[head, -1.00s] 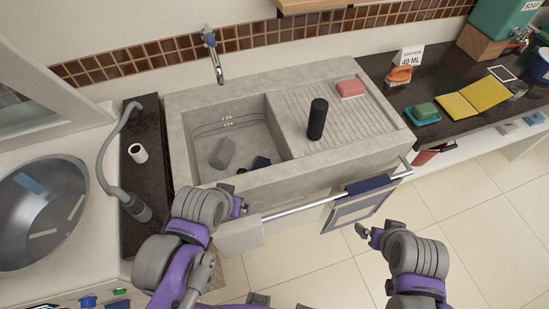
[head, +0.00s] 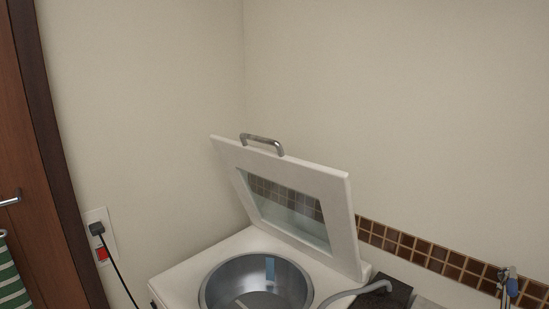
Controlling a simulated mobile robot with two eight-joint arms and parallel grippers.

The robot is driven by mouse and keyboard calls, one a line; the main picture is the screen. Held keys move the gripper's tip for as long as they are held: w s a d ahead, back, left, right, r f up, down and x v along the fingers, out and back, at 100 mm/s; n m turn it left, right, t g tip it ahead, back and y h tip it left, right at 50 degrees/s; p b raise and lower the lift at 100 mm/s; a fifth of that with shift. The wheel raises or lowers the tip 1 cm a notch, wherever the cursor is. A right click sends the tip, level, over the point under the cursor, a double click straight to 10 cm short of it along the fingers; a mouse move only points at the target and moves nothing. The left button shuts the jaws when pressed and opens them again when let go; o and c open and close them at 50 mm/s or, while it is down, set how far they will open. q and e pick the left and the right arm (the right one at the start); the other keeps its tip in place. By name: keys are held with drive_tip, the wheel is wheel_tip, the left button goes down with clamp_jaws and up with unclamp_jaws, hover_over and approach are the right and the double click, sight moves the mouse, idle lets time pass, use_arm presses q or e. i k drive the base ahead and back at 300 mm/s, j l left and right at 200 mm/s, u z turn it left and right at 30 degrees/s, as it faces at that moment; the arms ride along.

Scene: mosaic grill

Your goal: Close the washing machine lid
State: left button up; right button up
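The washing machine lid (head: 341,200) is a white panel with a glass window and a metal handle (head: 262,143) on its top edge. It stands open, raised and leaning back toward the wall. Below it is the white top of the washing machine (head: 190,276) with an open round metal drum (head: 232,275). Neither of my grippers shows in the head view now.
A grey hose (head: 352,292) lies on a dark counter (head: 392,293) right of the machine. A faucet (head: 507,284) shows at the lower right. A socket with a plug and cord (head: 97,229) is on the left wall, beside a wooden door (head: 30,150) and a striped towel (head: 10,280).

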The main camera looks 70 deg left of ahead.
sight(332, 187)
drive_tip(key=u, duration=2.65)
